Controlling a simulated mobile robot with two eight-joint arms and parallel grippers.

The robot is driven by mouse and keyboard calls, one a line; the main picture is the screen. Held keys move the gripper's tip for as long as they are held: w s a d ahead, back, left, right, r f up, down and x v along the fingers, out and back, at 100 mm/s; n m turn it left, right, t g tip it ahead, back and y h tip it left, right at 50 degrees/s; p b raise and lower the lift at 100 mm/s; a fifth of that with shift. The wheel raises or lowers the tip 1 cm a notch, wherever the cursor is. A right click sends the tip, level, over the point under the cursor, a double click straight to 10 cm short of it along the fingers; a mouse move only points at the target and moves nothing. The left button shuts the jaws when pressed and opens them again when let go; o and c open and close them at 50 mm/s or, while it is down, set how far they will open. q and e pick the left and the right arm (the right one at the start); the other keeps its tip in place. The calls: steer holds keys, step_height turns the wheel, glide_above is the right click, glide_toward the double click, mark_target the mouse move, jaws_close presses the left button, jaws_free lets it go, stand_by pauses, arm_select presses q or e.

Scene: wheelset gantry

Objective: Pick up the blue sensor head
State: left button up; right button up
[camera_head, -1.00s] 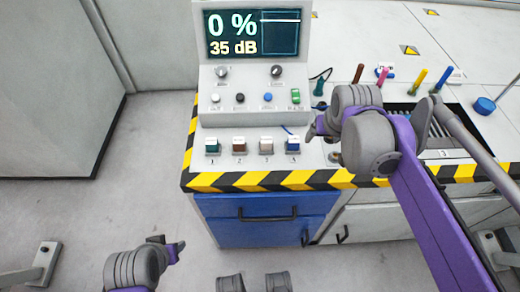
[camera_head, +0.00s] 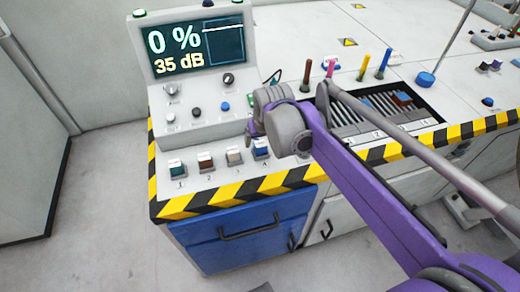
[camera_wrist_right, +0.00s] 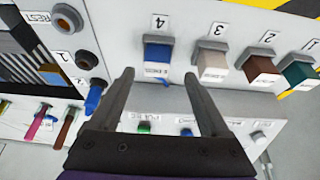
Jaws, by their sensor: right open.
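The blue sensor head (camera_head: 260,148) stands in the position marked 4, at the right end of a row on the console front. In the right wrist view the same blue sensor head (camera_wrist_right: 157,55) is upside down in the picture, just beyond the fingertips and roughly between their lines. My right gripper (camera_head: 252,130) is close to it in the head view, partly beside it. In the right wrist view the right gripper (camera_wrist_right: 159,77) is open, with nothing between its fingers. My left gripper is outside the views.
White (camera_wrist_right: 213,64), brown (camera_wrist_right: 261,68) and green (camera_wrist_right: 298,74) heads stand beside the blue one. A blue plug (camera_wrist_right: 95,97) and round sockets are near the other finger. The console display (camera_head: 200,45) rises behind. Blue drawers (camera_head: 240,235) are below the striped edge.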

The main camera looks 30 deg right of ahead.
mark_target(261, 144)
steer(key=x, duration=0.1)
steer(key=b+x, duration=0.1)
steer(key=x, duration=0.2)
steer(key=shift+w+d+f, duration=0.2)
steer(key=shift+d, duration=0.1)
steer(key=shift+r, duration=0.1)
jaws_close()
